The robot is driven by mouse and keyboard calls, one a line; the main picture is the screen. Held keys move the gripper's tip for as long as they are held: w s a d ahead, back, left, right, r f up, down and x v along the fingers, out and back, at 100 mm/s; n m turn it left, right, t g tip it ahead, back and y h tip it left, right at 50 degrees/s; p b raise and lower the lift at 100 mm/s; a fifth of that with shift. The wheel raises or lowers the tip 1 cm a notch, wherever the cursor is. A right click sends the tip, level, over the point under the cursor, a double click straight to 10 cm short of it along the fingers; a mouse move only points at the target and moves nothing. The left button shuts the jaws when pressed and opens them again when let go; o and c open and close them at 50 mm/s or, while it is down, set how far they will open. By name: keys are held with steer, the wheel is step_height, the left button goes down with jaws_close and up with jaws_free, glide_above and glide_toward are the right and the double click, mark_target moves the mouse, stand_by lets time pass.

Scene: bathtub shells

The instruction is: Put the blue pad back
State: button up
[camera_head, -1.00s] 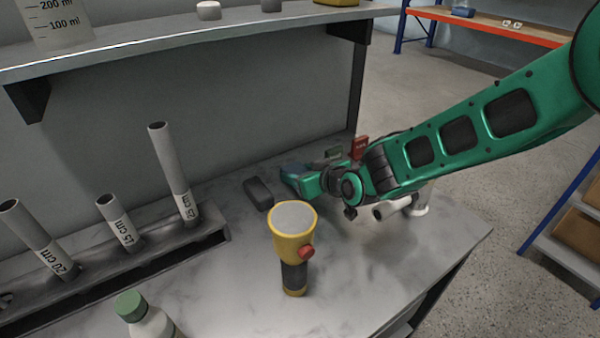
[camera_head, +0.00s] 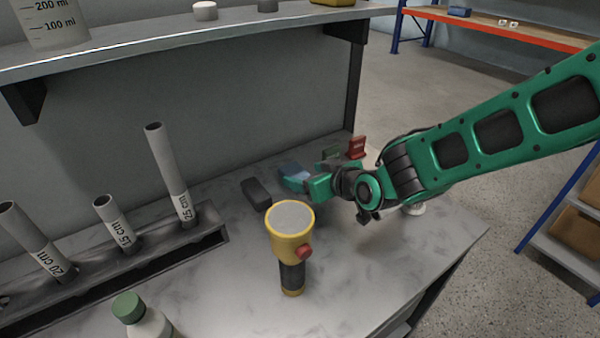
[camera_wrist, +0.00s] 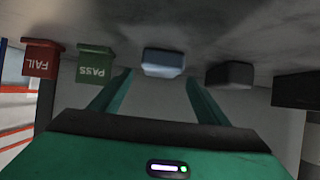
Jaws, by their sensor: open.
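The blue pad (camera_wrist: 163,61) lies on the marble counter. In the wrist view it sits just beyond and between the fingertips of my gripper (camera_wrist: 157,80), which is open with nothing between its fingers. In the head view the blue pad (camera_head: 291,171) shows just past the fingers of my gripper (camera_head: 289,181), partly hidden by them. I cannot tell whether the fingers touch it.
A dark grey block (camera_head: 257,192) lies left of the pad. A green PASS block (camera_wrist: 94,63) and a red FAIL block (camera_wrist: 42,60) stand on its other side. A yellow flashlight (camera_head: 291,245) stands nearer. A tube rack (camera_head: 150,262) is at left; a shelf (camera_head: 180,40) runs overhead.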

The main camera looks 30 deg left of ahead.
steer(key=v, duration=0.7)
steer(key=shift+s, duration=0.1)
